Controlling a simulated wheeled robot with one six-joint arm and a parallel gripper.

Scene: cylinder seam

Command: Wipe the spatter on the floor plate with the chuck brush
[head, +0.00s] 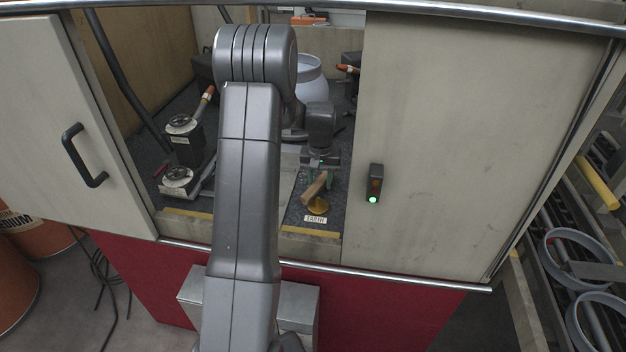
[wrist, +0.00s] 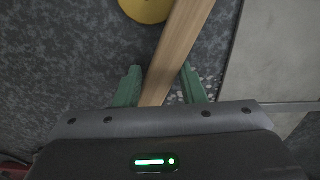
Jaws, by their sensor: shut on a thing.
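My gripper (head: 322,168) is inside the open cabinet, low over the floor. Its green fingers (wrist: 161,84) stand on either side of a long wooden piece, which looks like the handle of the chuck brush (wrist: 178,40), and are shut on it. The brush also shows tilted below the gripper in the head view (head: 315,187); its bristles cannot be made out. Small pale specks, likely the spatter (wrist: 210,84), show beside the right finger, partly hidden by it. A plain grey plate (wrist: 278,60) lies to the right; I cannot tell whether this is the floor plate.
A yellow round piece (head: 318,206) by the EARTH label (head: 315,219) is close to the brush. Black blocks with round tops (head: 183,125) stand to the left, and a pale drum (head: 309,78) behind. A cabinet door panel (head: 450,150) bounds the opening on the right.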

